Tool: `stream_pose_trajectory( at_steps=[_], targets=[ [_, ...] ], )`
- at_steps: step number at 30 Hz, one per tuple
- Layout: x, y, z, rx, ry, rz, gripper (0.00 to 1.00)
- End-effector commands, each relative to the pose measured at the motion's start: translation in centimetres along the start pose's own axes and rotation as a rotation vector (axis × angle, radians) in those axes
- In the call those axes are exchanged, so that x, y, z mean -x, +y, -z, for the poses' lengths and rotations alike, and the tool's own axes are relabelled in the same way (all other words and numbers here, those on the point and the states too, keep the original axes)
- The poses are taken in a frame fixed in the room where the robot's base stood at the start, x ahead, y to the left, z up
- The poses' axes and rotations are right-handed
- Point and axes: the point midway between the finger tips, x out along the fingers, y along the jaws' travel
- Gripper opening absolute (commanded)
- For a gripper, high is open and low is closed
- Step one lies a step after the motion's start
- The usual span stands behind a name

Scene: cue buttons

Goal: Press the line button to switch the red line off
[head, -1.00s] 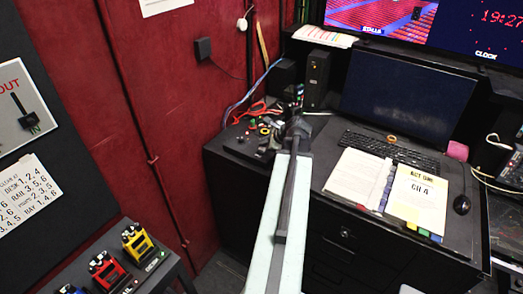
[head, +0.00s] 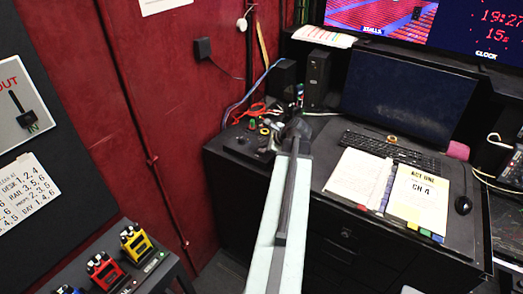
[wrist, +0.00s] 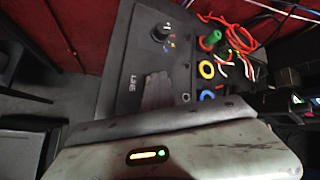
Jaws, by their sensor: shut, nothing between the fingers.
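A dark panel (wrist: 125,50) lies on the left end of the desk, with a printed LINE label (wrist: 132,82) and a black knob (wrist: 162,32) in the wrist view. My gripper (wrist: 157,88) appears as a shut, dark grey tip just right of the label, over the panel. I cannot make out the line button itself; the tip may be covering it. Whether the tip touches the panel cannot be told. In the head view my arm reaches the desk's left end, and the arm's end hides part of the panel. No lit red line can be made out.
Right of the panel are a green cap (wrist: 210,39), a yellow ring (wrist: 206,70) and loose red cables (wrist: 240,35). A black speaker (head: 317,78), a keyboard (head: 390,150) and open pages (head: 358,178) are on the desk. A red wall (head: 165,110) stands left.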

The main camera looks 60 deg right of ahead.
Motion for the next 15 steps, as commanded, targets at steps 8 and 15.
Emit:
stream_pose_trajectory(
  at_steps=[8,15],
  targets=[
    [0.04,-0.02,-0.03,0.001,0.001,-0.001,0.0],
    [0.94,-0.69,-0.71,0.001,0.0,-0.001,0.0]
  ],
)
